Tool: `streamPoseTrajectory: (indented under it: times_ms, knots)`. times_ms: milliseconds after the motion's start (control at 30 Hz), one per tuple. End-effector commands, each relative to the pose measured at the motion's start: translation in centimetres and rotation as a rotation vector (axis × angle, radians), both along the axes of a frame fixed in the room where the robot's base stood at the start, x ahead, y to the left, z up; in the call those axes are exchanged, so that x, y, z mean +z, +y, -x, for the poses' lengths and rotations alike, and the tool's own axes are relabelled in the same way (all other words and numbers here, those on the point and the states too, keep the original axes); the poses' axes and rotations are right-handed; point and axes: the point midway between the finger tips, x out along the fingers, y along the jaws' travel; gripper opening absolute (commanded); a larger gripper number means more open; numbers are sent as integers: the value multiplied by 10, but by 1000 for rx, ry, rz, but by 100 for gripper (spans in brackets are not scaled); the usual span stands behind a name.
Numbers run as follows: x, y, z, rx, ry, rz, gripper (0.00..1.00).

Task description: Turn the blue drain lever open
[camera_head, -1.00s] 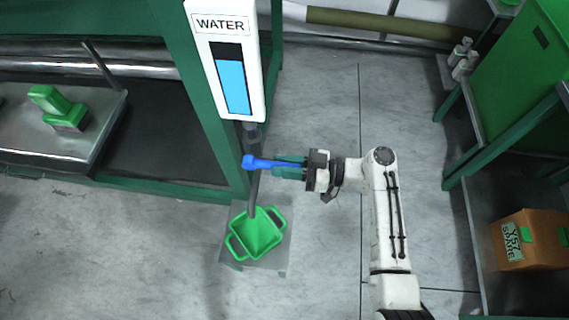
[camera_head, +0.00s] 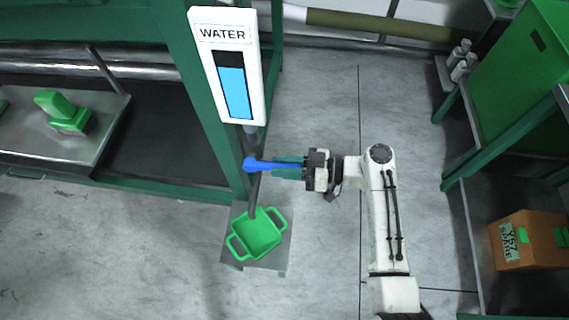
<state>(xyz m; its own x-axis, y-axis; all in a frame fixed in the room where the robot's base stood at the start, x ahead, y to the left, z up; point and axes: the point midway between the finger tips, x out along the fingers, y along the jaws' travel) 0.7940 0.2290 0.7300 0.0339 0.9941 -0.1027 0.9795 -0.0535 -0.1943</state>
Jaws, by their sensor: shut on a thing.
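The blue drain lever (camera_head: 262,164) sticks out to the right from the dark pipe below the white WATER gauge (camera_head: 232,76). It lies about level in the picture. My gripper (camera_head: 288,167) reaches in from the right and is shut on the lever's outer end, which its teal fingers partly hide. The gauge shows a blue column with a dark band above it. A hose (camera_head: 255,193) runs down from the pipe to a green two-handled bucket (camera_head: 257,236) below. I see no water flowing.
A green frame post (camera_head: 222,130) stands left of the lever. Green shelving with an orange box (camera_head: 525,240) is at the right. Floor right of the lever is open.

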Motion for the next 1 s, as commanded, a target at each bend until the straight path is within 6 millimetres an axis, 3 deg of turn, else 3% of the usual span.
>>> streamPoseTrajectory:
  times_ms: [33, 500, 1000]
  knots:
    - [9, 0, 0, 0, -2, 32, 0]
    - [44, 14, 0, 2, 11, 448, 0]
    - [60, 31, -2, 1, 23, 764, 0]
